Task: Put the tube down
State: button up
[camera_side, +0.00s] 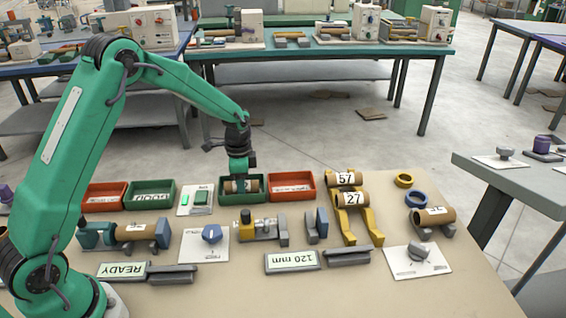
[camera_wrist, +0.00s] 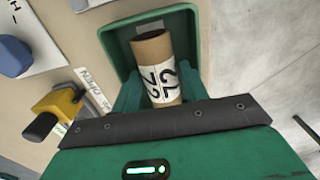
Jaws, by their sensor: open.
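A brown cardboard tube (camera_wrist: 153,48) with a white number label lies in a green tray (camera_wrist: 188,12), as the wrist view shows. In the side view the tube (camera_side: 233,186) shows low in the green tray (camera_side: 243,201) at the back of the bench, under my gripper (camera_side: 241,182). My gripper's fingers (camera_wrist: 160,95) are open, one on each side of the tube. I cannot tell whether either finger touches it.
Red trays (camera_side: 291,197) and (camera_side: 104,207) and another green tray (camera_side: 152,204) line the back edge. Tubes labelled 57 (camera_side: 345,178) and 27 (camera_side: 352,199) lie on a yellow rack (camera_side: 372,228). A yellow and grey device (camera_side: 262,229) stands in front.

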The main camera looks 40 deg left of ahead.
notch_tip(320, 180, up, 12)
jog(key=shift+r, duration=0.2)
dwell(0.4)
jog(key=shift+d, duration=0.1)
dwell(0.4)
jog(key=s+d+r+n+t, duration=0.3)
jog(key=s+r+n, duration=0.1)
jog(key=s+r, duration=0.75)
jog(key=s+d+n+t, duration=0.1)
jog(key=s+n, duration=0.4)
jog(key=s, duration=1)
jog(key=shift+s+d+f+t, duration=0.2)
jog(key=shift+d+t, duration=0.05)
jog(key=shift+t, duration=0.65)
